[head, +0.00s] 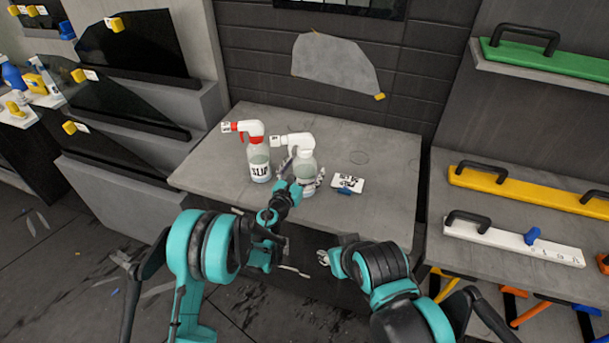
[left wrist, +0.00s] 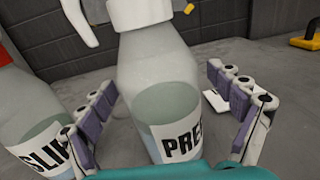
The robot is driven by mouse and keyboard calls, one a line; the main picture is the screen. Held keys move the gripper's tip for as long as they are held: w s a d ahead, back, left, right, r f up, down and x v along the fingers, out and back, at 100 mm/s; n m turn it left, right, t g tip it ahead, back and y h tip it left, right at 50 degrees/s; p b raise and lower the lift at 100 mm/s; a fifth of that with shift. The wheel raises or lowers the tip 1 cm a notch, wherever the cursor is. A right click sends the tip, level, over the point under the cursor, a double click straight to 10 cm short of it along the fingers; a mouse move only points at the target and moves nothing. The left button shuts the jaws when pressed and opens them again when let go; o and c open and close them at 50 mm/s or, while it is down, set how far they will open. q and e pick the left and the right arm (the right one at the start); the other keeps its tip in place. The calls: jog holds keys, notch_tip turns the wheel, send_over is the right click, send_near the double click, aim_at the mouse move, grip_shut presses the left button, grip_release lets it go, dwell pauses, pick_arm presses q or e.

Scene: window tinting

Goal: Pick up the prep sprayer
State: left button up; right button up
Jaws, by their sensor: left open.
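The prep sprayer (head: 305,166) is a clear bottle with a white spray head, upright on the grey table (head: 385,150). In the left wrist view the bottle (left wrist: 155,80) bears a label reading "PRE", partly hidden. My left gripper (head: 305,181) is open, with one finger on each side of the bottle; in the left wrist view its fingers (left wrist: 165,105) stand apart from it. The slip sprayer (head: 259,160), with a red and white head, stands close on the left. My right gripper (head: 323,257) is low in front of the table; its jaws are too small to judge.
A white card with a blue piece (head: 347,185) lies right of the prep sprayer. A shelf at right holds a yellow bar tool (head: 525,189) and a white one (head: 510,241). Dark film sheets (head: 130,48) stand at left. The table's right part is clear.

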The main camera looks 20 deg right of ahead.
pick_arm(q)
jog(key=c, duration=1.7)
